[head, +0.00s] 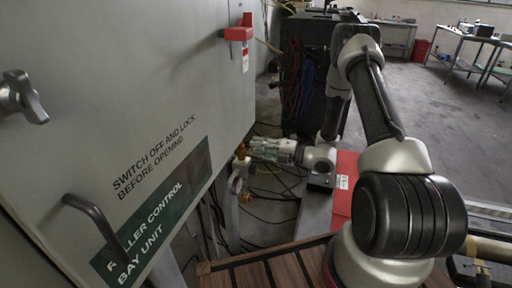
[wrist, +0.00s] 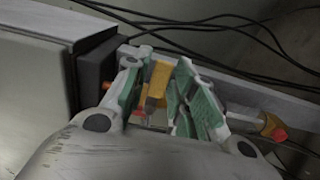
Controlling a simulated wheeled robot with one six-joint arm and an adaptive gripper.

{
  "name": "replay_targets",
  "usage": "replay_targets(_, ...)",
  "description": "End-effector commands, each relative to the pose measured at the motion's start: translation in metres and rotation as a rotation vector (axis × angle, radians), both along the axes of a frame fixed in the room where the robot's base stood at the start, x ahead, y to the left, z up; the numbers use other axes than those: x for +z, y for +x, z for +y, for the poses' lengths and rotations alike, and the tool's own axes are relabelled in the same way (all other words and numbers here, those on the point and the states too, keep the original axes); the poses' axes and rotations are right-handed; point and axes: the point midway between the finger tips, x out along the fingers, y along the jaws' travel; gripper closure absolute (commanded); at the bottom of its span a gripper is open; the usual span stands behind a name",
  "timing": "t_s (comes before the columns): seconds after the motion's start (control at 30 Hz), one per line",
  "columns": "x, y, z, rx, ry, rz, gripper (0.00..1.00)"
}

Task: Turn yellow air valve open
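A yellow valve handle (wrist: 158,78) shows in the wrist view between my gripper's (wrist: 163,75) two green-padded fingers. The fingers stand apart, one on each side of it. I cannot tell whether either pad touches it. In the head view the yellow valve (head: 241,151) sits beside the lower corner of the grey cabinet, with my gripper (head: 257,149) reaching it from the right. The handle's lower part and the valve body are partly hidden by the fingers.
The grey roller control cabinet (head: 120,90) fills the left, with a red switch (head: 238,33) and a dark handle (head: 95,225). A second yellow fitting with a red part (wrist: 272,126) lies right of my gripper. Loose black cables (wrist: 220,22) cross the floor behind.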

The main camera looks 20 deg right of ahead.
Motion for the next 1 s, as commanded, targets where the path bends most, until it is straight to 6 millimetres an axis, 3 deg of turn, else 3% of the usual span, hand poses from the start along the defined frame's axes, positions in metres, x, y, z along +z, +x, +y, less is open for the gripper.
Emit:
replay_targets(0.37, 0.0000, 0.0050, 0.0073, 0.000, 0.000, 0.000, 0.74)
replay_targets(0.5, 0.0000, 0.0049, 0.0073, 0.000, 0.000, 0.000, 1.00)
replay_targets(1.0, 0.0036, 0.0046, 0.0073, 0.000, -0.034, -0.052, 1.00)
